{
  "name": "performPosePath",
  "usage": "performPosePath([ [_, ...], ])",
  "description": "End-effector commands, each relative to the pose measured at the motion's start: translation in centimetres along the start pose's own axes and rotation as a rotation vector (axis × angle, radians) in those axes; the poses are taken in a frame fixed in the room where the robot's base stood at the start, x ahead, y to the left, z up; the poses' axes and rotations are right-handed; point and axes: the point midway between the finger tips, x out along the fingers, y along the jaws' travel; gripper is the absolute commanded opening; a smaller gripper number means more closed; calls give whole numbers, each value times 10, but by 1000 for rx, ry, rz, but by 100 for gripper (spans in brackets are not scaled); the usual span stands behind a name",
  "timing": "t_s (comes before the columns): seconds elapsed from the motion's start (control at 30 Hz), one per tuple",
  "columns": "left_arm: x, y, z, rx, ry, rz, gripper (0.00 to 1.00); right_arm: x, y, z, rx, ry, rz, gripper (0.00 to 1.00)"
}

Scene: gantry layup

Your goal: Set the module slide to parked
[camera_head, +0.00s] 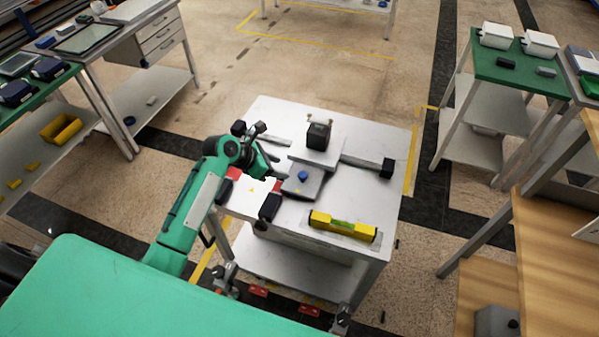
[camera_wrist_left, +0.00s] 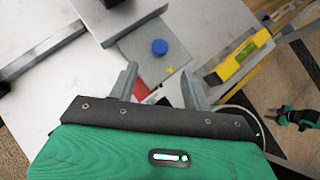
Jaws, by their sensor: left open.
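The slide assembly (camera_head: 316,153) is a pale plate carrying a black block (camera_head: 318,136), on a dark rail. Next to it is a grey plate (camera_head: 305,187) with a round blue knob (camera_head: 303,176). My left gripper (camera_head: 280,182) is by the near-left edge of the grey plate. In the wrist view its two grey fingers (camera_wrist_left: 160,72) are apart, below the knob, with nothing held. Red and white parts show between the fingers.
A yellow level (camera_head: 342,226) lies near the front of the white table (camera_head: 375,115), right of the grey plate. A black end block (camera_head: 387,168) stands at the rail's right end. A green and black shape, possibly my right gripper (camera_wrist_left: 297,117), is low at the right in the wrist view.

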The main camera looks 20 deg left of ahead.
Motion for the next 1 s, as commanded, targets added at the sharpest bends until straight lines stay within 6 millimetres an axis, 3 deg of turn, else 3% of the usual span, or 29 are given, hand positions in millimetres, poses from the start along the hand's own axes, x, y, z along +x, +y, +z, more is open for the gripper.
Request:
performPosePath([
  [0.3, 64, 0, 1, 0, 2, -2, 49, -11, 5, 2, 1, -5, 5, 36],
  [0.5, 91, 0, 0, 1, 2, -1, 49, -13, 5, 0, 1, -3, 5, 36],
  [0.7, 102, -1, 0, 3, 2, 0, 49, -14, 2, -1, 2, -1, 3, 36],
  [1.0, 103, 0, 0, 4, 2, 1, 47, -13, -3, -3, 3, 1, -4, 36],
])
